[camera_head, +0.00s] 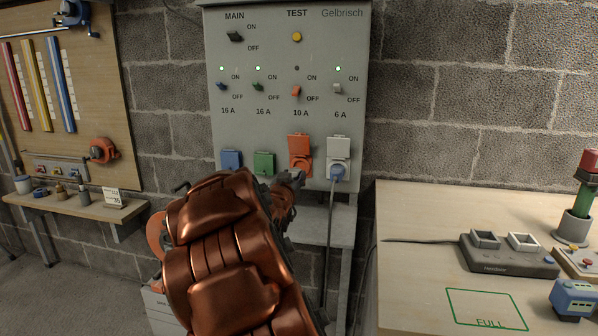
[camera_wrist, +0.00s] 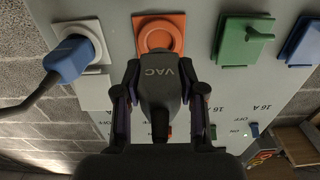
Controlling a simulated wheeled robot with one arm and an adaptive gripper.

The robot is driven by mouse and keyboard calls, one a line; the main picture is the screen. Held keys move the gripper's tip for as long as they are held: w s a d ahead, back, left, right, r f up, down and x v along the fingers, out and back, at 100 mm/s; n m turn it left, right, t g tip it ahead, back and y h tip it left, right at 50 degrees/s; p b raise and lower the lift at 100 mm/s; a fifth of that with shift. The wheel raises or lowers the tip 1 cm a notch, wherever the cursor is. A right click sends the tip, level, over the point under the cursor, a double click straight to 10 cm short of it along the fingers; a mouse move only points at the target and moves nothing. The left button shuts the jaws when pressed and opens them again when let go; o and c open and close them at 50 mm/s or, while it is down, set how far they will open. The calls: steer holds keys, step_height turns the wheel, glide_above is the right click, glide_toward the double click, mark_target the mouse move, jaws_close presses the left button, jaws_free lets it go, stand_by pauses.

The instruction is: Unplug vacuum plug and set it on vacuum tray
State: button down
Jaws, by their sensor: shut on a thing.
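My gripper (camera_wrist: 160,100) is shut on a dark grey plug marked VAC (camera_wrist: 155,72), seen in the wrist view. Behind the plug is the orange socket (camera_wrist: 158,37); its round face shows largely uncovered, and the plug looks clear of it. In the head view my gripper (camera_head: 291,183) is just below and left of the orange socket (camera_head: 303,165), whose lid is raised. My arm covers much of the area below the panel. I cannot make out a tray marked for the vacuum.
A blue plug (camera_head: 337,172) with a hanging cable sits in the white socket, right of the orange one. The blue (camera_head: 231,159) and green (camera_head: 264,163) socket lids are left. A grey shelf (camera_head: 340,232) is below the panel. The workbench (camera_head: 410,215) at right has a green-outlined free area.

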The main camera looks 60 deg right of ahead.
steer(key=shift+s+a, duration=0.1)
steer(key=shift+a, duration=0.2)
stand_by(0.5)
steer(key=w+a+f+n+t+y, duration=0.3)
steer(key=w+a+n+t+y, duration=0.5)
steer(key=w+a, duration=1.35)
steer(key=w+a+f+n+t+y, duration=0.1)
steer(key=w+a+f+n+y, duration=0.15)
steer(key=a, duration=0.85)
steer(key=w+a+f+n+t+y, duration=0.15)
steer(key=w+a+y, duration=0.25)
steer(key=a, duration=0.6)
steer(key=w+a+f+n+t+y, duration=0.1)
steer(key=w+a+n+y, duration=0.2)
steer(key=a, duration=0.8)
step_height(320, 180, up, 28)
steer(key=m+p, duration=0.1)
steer(key=p, duration=2.7)
steer(key=shift+w+d+r, duration=0.15)
steer(key=shift+w+d, duration=0.05)
steer(key=shift+w, duration=0.05)
steer(key=shift+h, duration=0.25)
